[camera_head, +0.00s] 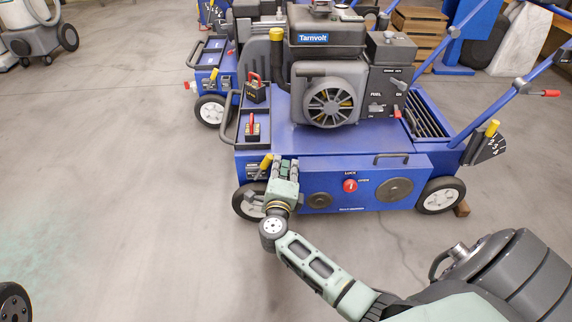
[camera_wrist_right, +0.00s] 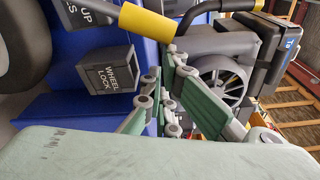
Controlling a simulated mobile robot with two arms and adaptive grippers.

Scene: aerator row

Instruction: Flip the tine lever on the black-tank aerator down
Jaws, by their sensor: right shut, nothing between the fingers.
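The nearest aerator (camera_head: 330,178) has a blue body and a dark tank (camera_head: 326,38) marked Tarnvolt. A yellow-handled lever (camera_head: 266,161) sits at its front left corner. In the right wrist view the yellow grip (camera_wrist_right: 147,22) is large, beside a partly cut-off label ending in "UP". I cannot tell for sure whether the lever is up or down. My right gripper (camera_head: 285,165) is shut and empty, just right of this lever at the blue side. In the wrist view its fingers (camera_wrist_right: 165,70) appear beside the grip, with no clear contact. My left gripper is not in view.
A wheel lock block (camera_wrist_right: 108,76) is close to the fingers. The near side carries a red lock knob (camera_head: 350,186) and a handle (camera_head: 391,157). Another yellow lever (camera_head: 492,128) is at the right, by a numbered scale. More aerators stand behind.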

